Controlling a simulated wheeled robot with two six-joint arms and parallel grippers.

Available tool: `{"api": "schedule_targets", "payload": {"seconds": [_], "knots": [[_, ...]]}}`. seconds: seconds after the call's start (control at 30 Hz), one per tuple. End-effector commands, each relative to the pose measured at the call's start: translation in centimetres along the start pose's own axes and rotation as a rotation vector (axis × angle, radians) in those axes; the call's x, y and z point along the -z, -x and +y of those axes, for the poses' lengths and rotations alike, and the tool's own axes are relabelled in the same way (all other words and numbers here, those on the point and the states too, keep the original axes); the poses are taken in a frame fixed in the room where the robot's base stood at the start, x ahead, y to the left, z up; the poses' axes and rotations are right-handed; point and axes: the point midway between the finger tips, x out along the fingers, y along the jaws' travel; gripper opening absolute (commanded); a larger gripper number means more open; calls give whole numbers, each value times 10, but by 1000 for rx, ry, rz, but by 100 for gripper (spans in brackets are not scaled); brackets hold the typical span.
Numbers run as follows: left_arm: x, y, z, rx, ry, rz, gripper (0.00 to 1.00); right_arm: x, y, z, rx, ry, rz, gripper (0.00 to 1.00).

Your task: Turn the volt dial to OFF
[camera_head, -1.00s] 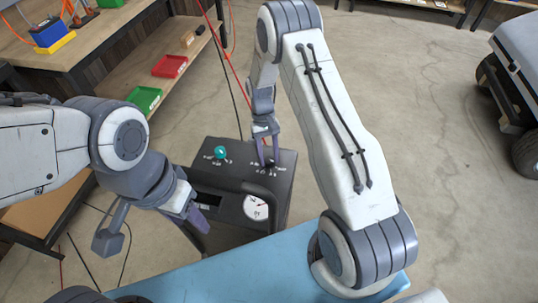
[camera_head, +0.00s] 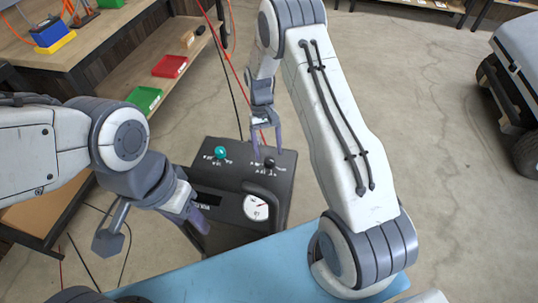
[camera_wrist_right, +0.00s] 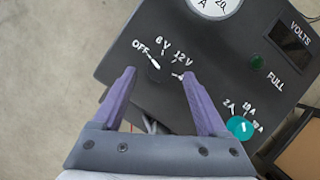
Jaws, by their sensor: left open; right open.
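The volt dial (camera_head: 270,162) is a small black knob on the dark charger box (camera_head: 281,207). In the right wrist view the dial (camera_wrist_right: 163,73) is hard to make out against the dark panel, near the white labels OFF, 6V and 12V. A thick white mark by OFF looks like its pointer, and a smaller white mark lies by 12V, at a fingertip. My right gripper (camera_head: 268,151) is open and empty just above the dial; its fingers (camera_wrist_right: 156,72) frame the dial area in the wrist view. My left gripper (camera_head: 200,217) is open at the box's left side.
A teal dial (camera_head: 220,152) and a white gauge (camera_head: 256,208) are also on the box. A dark handle bar crosses its front. A blue surface (camera_head: 220,284) lies in front. A wooden bench stands at the left, and a vehicle (camera_head: 515,90) at the right.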

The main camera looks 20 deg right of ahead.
Motion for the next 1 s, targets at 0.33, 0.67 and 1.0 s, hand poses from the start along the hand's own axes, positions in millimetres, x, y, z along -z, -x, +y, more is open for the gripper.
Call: {"api": "schedule_targets", "payload": {"seconds": [0.33,0.67,1.0], "knots": [[0,-4,0,0,0,0,50,1,65,0,0,0,3,76],[0,-4,0,0,0,0,50,0,78,0,0,0,-1,76],[0,-3,0,0,0,0,50,0,78,0,0,0,-1,76]]}}
